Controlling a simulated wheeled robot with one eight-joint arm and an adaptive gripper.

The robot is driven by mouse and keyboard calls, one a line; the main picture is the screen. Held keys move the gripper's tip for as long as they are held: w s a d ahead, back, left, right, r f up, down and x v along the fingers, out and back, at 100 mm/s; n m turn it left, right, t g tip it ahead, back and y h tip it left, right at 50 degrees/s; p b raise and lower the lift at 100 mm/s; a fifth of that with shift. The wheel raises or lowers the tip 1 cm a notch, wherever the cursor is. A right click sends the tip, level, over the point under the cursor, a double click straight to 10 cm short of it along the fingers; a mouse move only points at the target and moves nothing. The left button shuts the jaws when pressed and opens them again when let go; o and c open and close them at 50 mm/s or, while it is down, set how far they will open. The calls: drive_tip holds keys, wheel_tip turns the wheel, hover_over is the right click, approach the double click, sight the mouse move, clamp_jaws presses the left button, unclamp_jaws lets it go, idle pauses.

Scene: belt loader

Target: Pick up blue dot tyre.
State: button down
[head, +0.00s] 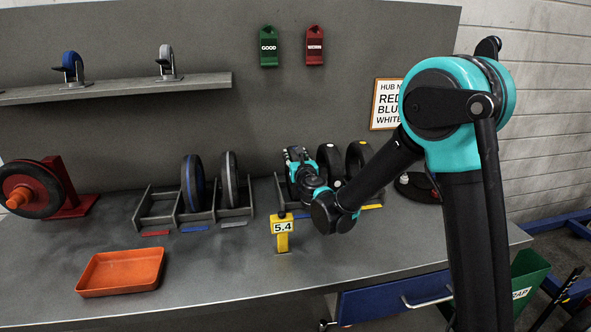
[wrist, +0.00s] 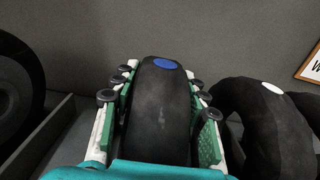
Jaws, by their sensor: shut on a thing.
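The blue dot tyre (wrist: 162,110) is black and stands upright between the fingers of my gripper (wrist: 158,105) in the wrist view. Its blue dot (wrist: 165,64) shows on top. The green-padded fingers are closed along both its sides. In the head view my gripper (head: 297,158) is at the left end of the tyre row on the bench, and my arm hides most of the held tyre. I cannot tell whether the tyre still touches its rack.
A tyre with a white dot (wrist: 240,125) stands close on the right.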

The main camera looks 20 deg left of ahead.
drive_tip(key=shift+r, duration=0.15)
wheel_tip(320, 180, up, 20)
idle(0.5)
